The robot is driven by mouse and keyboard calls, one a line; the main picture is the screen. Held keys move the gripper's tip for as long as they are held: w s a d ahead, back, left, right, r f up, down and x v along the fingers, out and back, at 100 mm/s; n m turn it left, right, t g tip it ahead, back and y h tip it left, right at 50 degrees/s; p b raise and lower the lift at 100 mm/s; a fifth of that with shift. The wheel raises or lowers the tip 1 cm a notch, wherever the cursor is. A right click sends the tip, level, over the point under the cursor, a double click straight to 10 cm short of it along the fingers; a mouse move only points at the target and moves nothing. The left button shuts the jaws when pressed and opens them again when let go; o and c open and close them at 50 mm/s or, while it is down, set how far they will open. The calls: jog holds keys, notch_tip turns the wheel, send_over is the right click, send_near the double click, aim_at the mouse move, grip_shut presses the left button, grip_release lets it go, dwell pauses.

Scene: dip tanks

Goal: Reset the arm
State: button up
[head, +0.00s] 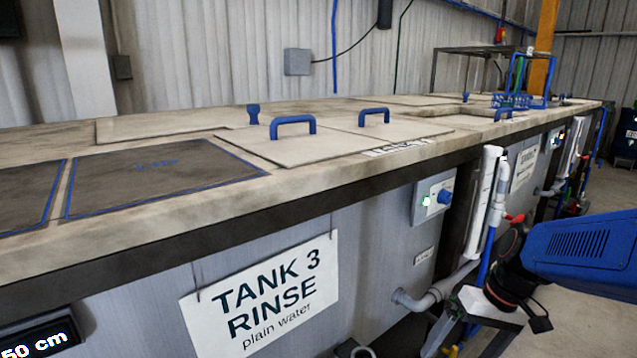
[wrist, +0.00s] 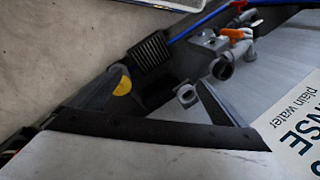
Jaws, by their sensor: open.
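My blue arm (head: 585,252) comes in from the right edge of the head view, beside the front of the tank line. Its black wrist joint hangs low, below the counter edge. My gripper (head: 468,341) points downward near the bottom edge, partly cut off there. In the wrist view my gripper (wrist: 160,88) shows as two dark fingers spread apart on a dark bar. The fingers are open, and I see nothing held between them. The tank front, with pipes and a valve, lies beyond the fingers.
The tank counter (head: 150,215) runs along the left and back, with handled lids (head: 290,143) on top. The "TANK 3 RINSE" sign (head: 262,298) hangs on its front. Pipes (head: 428,297) and a control box (head: 433,198) stick out near my arm. Concrete floor (head: 560,330) shows at lower right.

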jog(key=s+r+t+h, duration=0.3)
jog(key=s+r, duration=0.3)
jog(key=s, duration=0.2)
jog(key=shift+s+d+t+h, duration=0.15)
jog(key=shift+s+t+h, duration=0.15)
jog(key=shift+t, duration=0.5)
dwell(0.6)
